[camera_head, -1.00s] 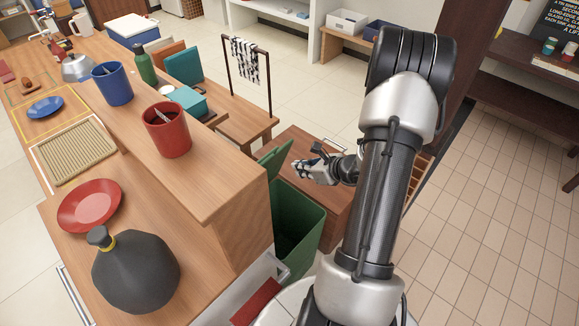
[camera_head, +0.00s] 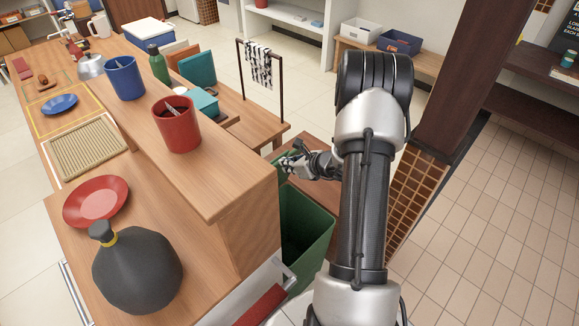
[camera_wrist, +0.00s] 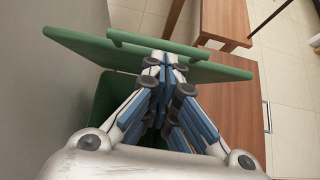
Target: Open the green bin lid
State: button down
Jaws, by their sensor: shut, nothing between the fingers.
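The green bin (camera_head: 306,228) stands against the end of the wooden counter in the head view, its top uncovered and dark inside. Its green lid is raised, mostly behind my gripper in the head view; it spans the upper part of the wrist view (camera_wrist: 95,48). Part of the bin (camera_wrist: 112,95) shows below the lid there. My gripper (camera_head: 287,163) is at the lid, above the bin. In the wrist view its fingers (camera_wrist: 165,62) are together and empty, with the tips at the lid; I cannot tell if they touch it.
The counter (camera_head: 235,200) rises just left of the bin and holds a red cup (camera_head: 177,125). A wooden cabinet (camera_wrist: 228,110) stands right of the bin. A low bench with a towel rack (camera_head: 258,65) is behind. Tiled floor (camera_head: 480,240) is free on the right.

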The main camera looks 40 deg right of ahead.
jog(key=shift+g, duration=0.8)
jog(key=w+r+p, duration=0.1)
jog(key=w+p, duration=0.1)
jog(key=w+r+p, duration=0.1)
jog(key=w+p, duration=0.3)
jog(key=shift+w+a+r, duration=0.15)
jog(key=shift+a+r, duration=0.15)
jog(key=shift+r, duration=0.1)
jog(key=w+p, duration=0.2)
jog(key=w, duration=0.6)
jog(key=shift+w+a+r, duration=0.15)
jog(key=shift+a+r, duration=0.1)
jog(key=shift+a, duration=0.05)
jog(key=shift+d, duration=0.1)
